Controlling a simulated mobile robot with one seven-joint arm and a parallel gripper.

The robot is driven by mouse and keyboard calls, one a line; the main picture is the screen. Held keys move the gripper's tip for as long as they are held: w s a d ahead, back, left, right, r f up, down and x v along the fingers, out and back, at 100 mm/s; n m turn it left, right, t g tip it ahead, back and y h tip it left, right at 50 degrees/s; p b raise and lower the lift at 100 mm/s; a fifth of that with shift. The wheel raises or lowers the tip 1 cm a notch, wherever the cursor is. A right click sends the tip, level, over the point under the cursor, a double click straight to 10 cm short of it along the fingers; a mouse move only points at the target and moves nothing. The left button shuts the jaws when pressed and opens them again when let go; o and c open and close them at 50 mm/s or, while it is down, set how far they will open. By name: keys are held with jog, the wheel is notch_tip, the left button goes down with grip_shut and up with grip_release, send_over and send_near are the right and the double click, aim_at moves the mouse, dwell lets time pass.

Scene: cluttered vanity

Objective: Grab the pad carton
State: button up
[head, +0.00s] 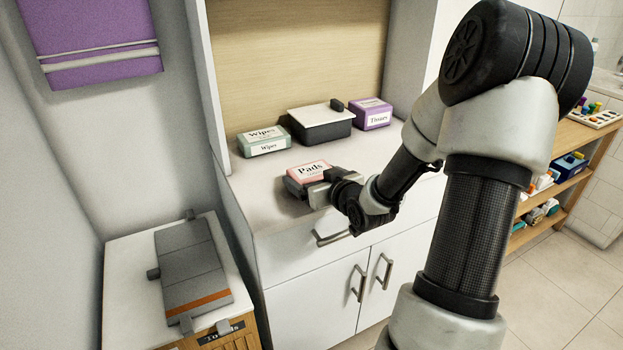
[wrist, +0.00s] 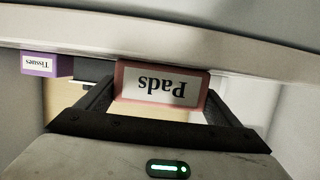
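The pad carton (head: 307,172), a pink box with a white "Pads" label, is near the front edge of the white counter. My gripper (head: 318,190) is at its front right side in the head view and hides part of it. In the wrist view the carton (wrist: 162,86) appears upside down, centred between my two spread fingers (wrist: 160,92). The fingers flank its left and right ends with no clear gap. Whether they press on it cannot be told. The carton looks level and at counter height; any contact underneath is hidden.
Behind the carton on the counter (head: 262,192) stand a green wipes box (head: 262,140), a dark lidded bin (head: 320,125) and a purple tissues box (head: 371,113). A lower cabinet with a folded grey item (head: 190,265) is at left. The counter left of the carton is clear.

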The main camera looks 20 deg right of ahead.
jog(key=c, duration=0.3)
